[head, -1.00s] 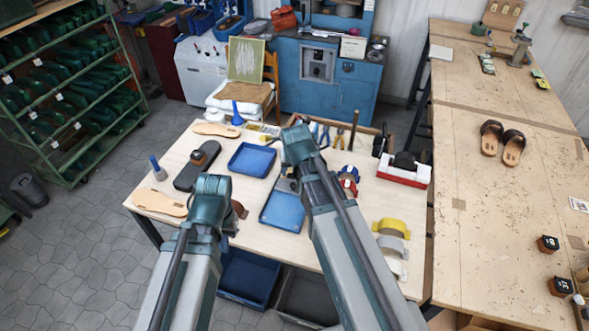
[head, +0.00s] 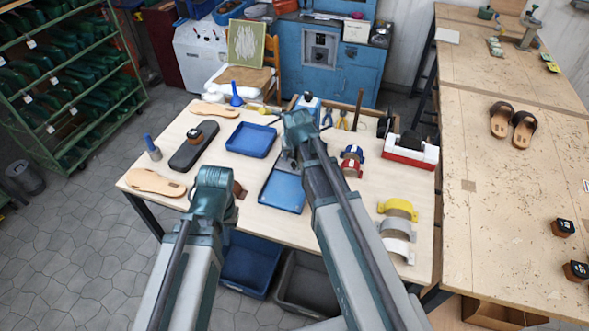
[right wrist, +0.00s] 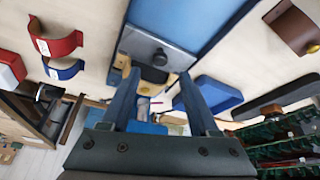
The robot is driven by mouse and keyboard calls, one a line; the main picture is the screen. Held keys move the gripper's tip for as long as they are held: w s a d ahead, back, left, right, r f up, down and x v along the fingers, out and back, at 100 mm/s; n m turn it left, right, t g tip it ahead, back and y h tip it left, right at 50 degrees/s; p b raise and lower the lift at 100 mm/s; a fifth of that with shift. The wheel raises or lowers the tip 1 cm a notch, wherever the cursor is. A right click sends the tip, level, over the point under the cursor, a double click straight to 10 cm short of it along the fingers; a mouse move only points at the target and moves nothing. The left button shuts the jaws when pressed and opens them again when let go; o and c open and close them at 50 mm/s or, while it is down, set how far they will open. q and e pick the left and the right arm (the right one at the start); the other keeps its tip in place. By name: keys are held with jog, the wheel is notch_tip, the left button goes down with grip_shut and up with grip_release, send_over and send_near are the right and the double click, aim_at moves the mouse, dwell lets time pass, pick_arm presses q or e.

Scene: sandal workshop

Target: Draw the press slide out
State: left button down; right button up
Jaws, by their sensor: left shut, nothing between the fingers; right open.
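No part that I can name as the press slide is clear. The blue machine (head: 345,70) at the back has a grey recessed front (head: 320,48). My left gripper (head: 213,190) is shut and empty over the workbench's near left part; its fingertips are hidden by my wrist. My right gripper (right wrist: 159,80) is open and empty, its two fingers apart in the right wrist view. Its fingers are hidden in the head view, beneath my right wrist. A grey plate with a dark knob (right wrist: 158,57) lies beyond them, at the end of a flat blue tray (head: 283,192).
The workbench (head: 330,225) carries another blue tray (head: 251,140), red and blue straps (head: 351,165), a yellow strap (head: 398,208) and a red-and-white box (head: 411,158). A chair with a green panel (head: 247,50) stands before the machine. A long table (head: 500,190) runs along the right.

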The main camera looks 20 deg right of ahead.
aim_at(294, 164)
jog(key=b+x, duration=0.4)
jog(key=x, duration=0.2)
jog(key=shift+r, duration=0.1)
jog(key=shift+c, duration=0.3)
grip_shut()
dwell(1.0)
